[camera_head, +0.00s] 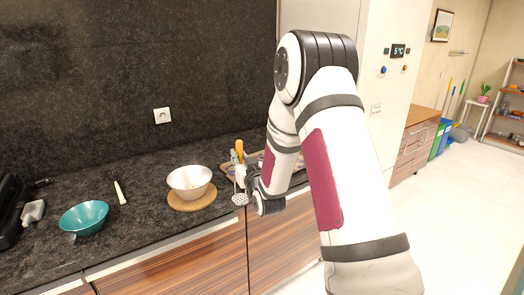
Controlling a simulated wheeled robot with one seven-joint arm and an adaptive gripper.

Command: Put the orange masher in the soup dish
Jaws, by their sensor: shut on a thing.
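The orange masher (239,148) is upright, with its orange handle at the top and a round perforated metal head at the bottom, over the counter's front part. My gripper (241,174) is shut on it around its middle, and the fingers are small and partly hidden. A silvery-white bowl (190,187) stands just left of the masher on a round wooden board (192,203). A teal bowl (84,222) stands farther left near the counter's front edge. I cannot tell for certain which of these two bowls is the soup dish.
A utensil with a white handle (120,193) lies between the bowls. A black appliance (12,205) stands at the far left. A wooden board with items (229,170) lies behind my gripper, partly hidden by my arm. The dark counter (150,178) is bare between several of these things.

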